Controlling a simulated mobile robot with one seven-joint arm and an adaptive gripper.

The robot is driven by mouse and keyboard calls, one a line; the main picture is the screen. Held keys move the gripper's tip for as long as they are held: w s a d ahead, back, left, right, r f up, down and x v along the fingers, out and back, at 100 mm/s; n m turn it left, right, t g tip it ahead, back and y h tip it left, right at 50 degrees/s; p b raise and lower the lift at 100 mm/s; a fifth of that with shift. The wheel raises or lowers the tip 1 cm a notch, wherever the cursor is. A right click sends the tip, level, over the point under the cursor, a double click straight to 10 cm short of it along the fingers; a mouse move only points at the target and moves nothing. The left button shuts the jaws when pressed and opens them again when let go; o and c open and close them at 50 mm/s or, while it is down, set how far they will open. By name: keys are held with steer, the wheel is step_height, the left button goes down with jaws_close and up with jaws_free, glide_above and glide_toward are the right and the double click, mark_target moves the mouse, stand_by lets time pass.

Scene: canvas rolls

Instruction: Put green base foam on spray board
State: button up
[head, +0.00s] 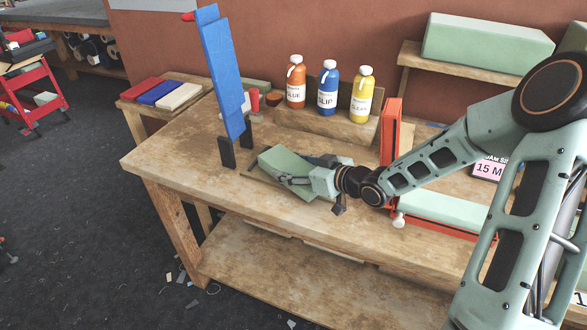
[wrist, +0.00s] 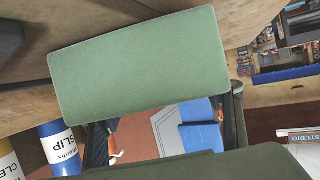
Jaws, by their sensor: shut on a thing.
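A pale green foam block (head: 283,160) is at my gripper (head: 303,172), which is shut on it, over the middle of the workbench. The block looks slightly tilted in the head view. It also fills the upper middle of the wrist view (wrist: 140,65), with dark finger parts at its lower edge.
A tall blue panel (head: 222,75) stands left of the block. Orange, blue and yellow bottles (head: 329,88) stand behind. A red upright frame (head: 390,135) is close to my arm on the right, with another pale green block (head: 440,208) beside it. The bench's left end (head: 165,155) is clear.

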steer(key=o, duration=1.2)
steer(key=shift+f, duration=0.1)
steer(key=shift+c, duration=0.2)
steer(key=shift+r, duration=0.2)
steer(key=p+v, duration=0.2)
steer(key=v, duration=0.8)
steer(key=shift+s+d+r, duration=0.1)
steer(key=shift+s+d, duration=0.1)
steer(key=shift+s+d+r, duration=0.2)
steer(key=shift+s+d, duration=0.25)
steer(key=shift+s, duration=0.05)
steer(key=shift+w, duration=0.1)
